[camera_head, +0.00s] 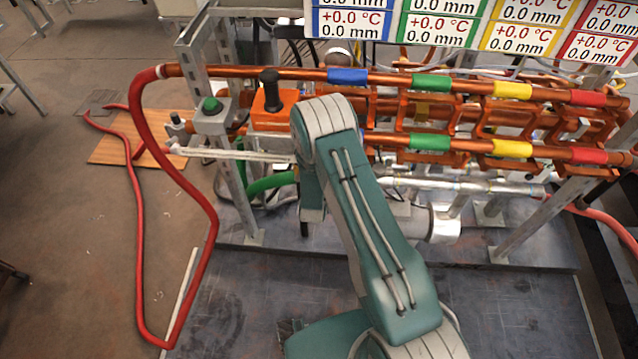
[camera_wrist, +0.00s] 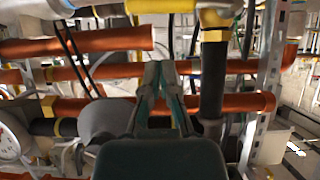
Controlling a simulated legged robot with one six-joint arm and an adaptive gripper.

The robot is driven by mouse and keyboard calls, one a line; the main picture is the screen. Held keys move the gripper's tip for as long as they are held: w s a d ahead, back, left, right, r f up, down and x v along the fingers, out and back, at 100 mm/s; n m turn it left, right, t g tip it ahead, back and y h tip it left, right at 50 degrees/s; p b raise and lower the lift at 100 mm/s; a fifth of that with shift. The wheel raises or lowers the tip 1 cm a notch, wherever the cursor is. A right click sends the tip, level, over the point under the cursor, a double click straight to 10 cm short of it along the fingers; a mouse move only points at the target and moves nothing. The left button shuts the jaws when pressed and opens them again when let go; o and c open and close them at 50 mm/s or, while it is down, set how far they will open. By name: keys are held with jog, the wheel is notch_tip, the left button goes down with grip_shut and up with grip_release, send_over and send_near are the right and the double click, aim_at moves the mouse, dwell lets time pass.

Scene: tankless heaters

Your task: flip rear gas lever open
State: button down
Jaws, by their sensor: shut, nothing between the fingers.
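In the wrist view, my gripper (camera_wrist: 161,66) points into the pipework with its two fingertips together and nothing between them. A yellow bar-like part (camera_wrist: 165,6) runs across the top edge of that view, beyond the fingertips and apart from them in the picture. It may be the gas lever or a piece of yellow pipe; I cannot tell, as it is cut off by the frame. In the head view my arm reaches to the pipe rack and hides my gripper. I cannot make out the rear gas lever for certain in the head view.
Copper pipes (camera_wrist: 75,42) cross the wrist view on several levels. A dark vertical pipe (camera_wrist: 212,80) with a brass fitting stands just right of my fingers. A round gauge (camera_wrist: 10,142) is at the left. In the head view, a red hose (camera_head: 207,205) loops left of the rack.

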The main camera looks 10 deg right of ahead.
jog(key=shift+w+d+f, duration=0.1)
jog(key=shift+w+f, duration=0.15)
jog(key=shift+f, duration=0.45)
jog(key=shift+w+d+f, duration=0.1)
jog(key=shift+w+f, duration=0.1)
jog(key=shift+f, duration=0.45)
jog(key=shift+w+d+f, duration=0.1)
jog(key=shift+w+f, duration=0.15)
jog(key=shift+f, duration=0.45)
jog(key=shift+s+f+m+y, duration=0.1)
jog(key=shift+f+m+y, duration=0.2)
jog(key=shift+f, duration=0.1)
jog(key=w+a+f+m+t+y, duration=0.1)
jog(key=a+f+m+t+y, duration=0.2)
jog(key=f, duration=0.7)
jog(key=shift+w+a+m+t+y, duration=0.35)
jog(key=shift+a+m+y, duration=0.8)
jog(key=shift+m, duration=0.85)
jog(key=shift+d, duration=0.1)
jog(key=shift+d, duration=0.1)
